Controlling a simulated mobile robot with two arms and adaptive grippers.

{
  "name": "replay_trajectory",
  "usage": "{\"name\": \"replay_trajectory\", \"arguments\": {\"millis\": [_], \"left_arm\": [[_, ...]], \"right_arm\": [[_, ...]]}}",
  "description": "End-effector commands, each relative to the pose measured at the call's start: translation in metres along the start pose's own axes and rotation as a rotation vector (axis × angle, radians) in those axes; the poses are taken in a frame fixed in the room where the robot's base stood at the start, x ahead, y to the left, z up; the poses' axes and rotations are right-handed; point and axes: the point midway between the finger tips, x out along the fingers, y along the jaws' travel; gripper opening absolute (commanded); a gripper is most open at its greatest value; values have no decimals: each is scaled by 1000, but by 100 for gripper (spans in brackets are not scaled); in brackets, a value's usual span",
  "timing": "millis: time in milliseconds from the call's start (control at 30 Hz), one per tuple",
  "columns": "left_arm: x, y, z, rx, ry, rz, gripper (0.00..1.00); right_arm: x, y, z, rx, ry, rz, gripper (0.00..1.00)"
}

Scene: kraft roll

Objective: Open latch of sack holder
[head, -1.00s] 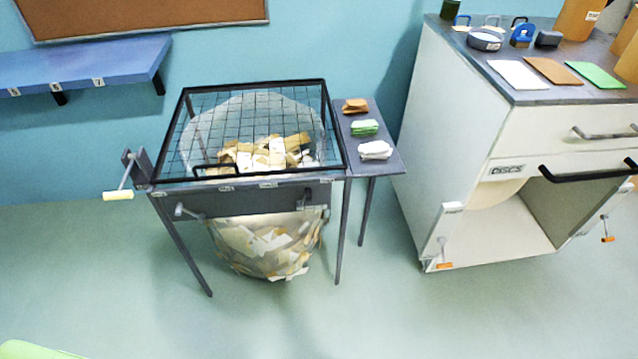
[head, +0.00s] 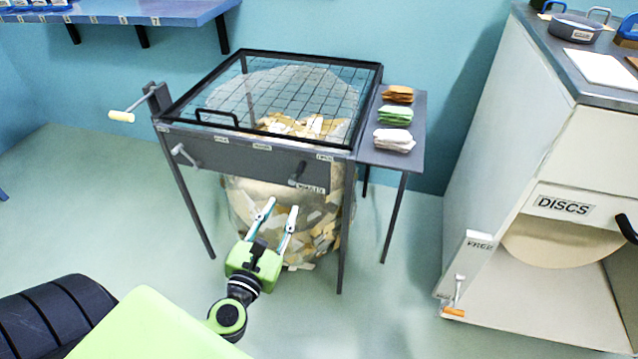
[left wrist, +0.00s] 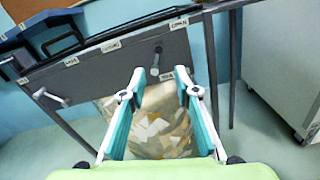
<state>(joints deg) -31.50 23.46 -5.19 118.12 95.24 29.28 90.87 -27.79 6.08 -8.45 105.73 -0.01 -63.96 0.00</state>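The sack holder (head: 240,149) is a grey metal frame on thin legs with a black wire-grid lid (head: 285,95) lying shut on top. A clear sack (head: 245,205) full of paper scraps hangs below its front panel. Two small lever handles, a left one (head: 183,155) and a right one (head: 297,173), sit on the front panel; the right one also shows in the left wrist view (left wrist: 156,62). I cannot tell which is the latch. My left gripper (head: 280,208) is open and empty, in front of the sack and below the panel. My right gripper is not in view.
A crank with a pale handle (head: 122,116) juts from the holder's left side. A side shelf (head: 410,155) holds brown, green and white stacks. A white cabinet (head: 500,150) with an open front labelled DISCS stands at right. The floor between is clear.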

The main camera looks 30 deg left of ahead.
Motion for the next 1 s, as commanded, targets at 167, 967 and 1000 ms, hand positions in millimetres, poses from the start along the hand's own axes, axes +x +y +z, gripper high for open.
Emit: {"name": "replay_trajectory", "arguments": {"millis": [167, 967, 1000], "left_arm": [[11, 2, 5, -31, -5, 5, 29], [132, 2, 3, -25, -3, 3, 29], [134, 2, 3, -25, -3, 3, 29]], "right_arm": [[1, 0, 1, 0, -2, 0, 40], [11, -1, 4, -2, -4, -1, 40], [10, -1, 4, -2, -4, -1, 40]]}}
